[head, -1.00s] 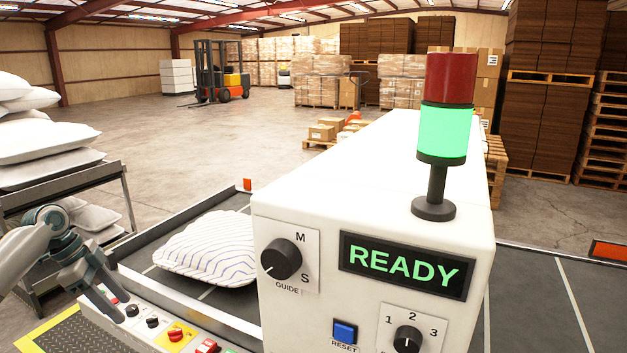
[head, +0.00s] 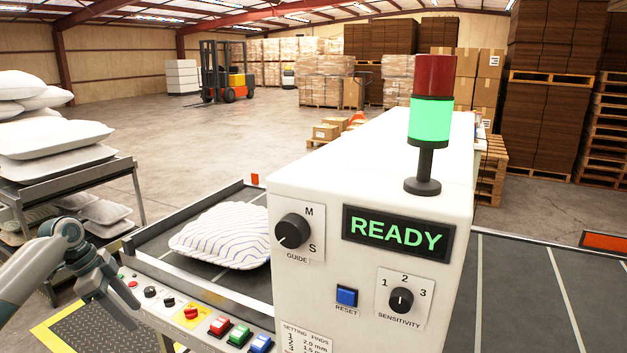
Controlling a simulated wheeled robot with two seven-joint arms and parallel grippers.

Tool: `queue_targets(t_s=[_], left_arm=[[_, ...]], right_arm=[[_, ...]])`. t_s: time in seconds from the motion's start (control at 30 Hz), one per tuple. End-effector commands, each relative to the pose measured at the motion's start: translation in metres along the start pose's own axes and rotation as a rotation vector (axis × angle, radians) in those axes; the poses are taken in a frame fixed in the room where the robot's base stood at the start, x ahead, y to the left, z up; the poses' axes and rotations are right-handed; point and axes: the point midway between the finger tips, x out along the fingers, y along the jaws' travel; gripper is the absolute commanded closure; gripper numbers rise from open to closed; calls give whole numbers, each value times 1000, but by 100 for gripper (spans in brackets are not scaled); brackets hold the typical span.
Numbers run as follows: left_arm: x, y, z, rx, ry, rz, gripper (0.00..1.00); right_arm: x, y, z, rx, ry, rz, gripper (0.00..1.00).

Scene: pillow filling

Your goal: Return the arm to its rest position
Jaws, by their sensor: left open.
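My left arm comes in from the left edge, and its gripper (head: 122,312) hangs pointing down at the left end of the control panel. The gripper is open, and I see nothing between its fingers. The fingertips are close to the panel's end in the picture; I cannot tell whether they touch it. My right gripper is out of view. A striped pillow (head: 222,236) lies on the dark conveyor (head: 178,262), left of the white machine (head: 375,165). The machine's display (head: 398,235) reads READY and its signal light (head: 429,119) glows green.
The control panel (head: 200,306) has black knobs, a red emergency knob and red, green and blue buttons. A rack (head: 75,178) with white pillows stands at the left. The machine fills the middle. Open floor (head: 230,135) lies behind, with a forklift (head: 228,75) farther back.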

Motion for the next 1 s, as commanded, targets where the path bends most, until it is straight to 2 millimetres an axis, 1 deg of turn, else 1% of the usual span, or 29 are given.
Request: queue_targets(t_s=[0.1, 0.17, 0.2, 0.27, 0.37, 0.47, 0.57, 0.6, 0.67, 0.7, 0.77, 0.8, 0.87, 0.9, 0.97, 1.0], left_arm=[[21, 0, 0, -22, -4, -7, 54], [31, -1, 1, -36, -7, -14, 54], [41, 0, 1, -48, -9, -18, 54], [56, 0, 2, -66, -12, -27, 54], [86, 1, 4, -101, -18, -43, 54], [121, 5, 7, -143, -23, -63, 54], [167, 14, 12, -196, -29, -89, 54], [190, 20, 15, -222, -30, -101, 54], [225, 30, 20, -264, -31, -123, 54], [248, 39, 23, -293, -30, -137, 54], [280, 54, 29, -333, -29, -161, 54], [302, 65, 33, -361, -27, -174, 54], [332, 83, 40, -401, -23, -196, 54], [352, 97, 44, -427, -20, -209, 54], [380, 118, 50, -467, -14, -229, 54], [398, 134, 55, -492, -10, -242, 54]], right_arm=[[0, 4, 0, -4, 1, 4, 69], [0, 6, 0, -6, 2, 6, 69], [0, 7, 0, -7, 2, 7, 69], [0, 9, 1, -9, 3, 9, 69], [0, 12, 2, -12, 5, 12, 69], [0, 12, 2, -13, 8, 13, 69], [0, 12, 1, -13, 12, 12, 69], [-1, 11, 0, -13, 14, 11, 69], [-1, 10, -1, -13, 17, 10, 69], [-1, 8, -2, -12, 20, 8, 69], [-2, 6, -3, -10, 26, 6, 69], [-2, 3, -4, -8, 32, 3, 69], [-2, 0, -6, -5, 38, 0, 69], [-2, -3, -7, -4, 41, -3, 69], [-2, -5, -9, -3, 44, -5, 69], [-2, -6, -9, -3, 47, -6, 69]])
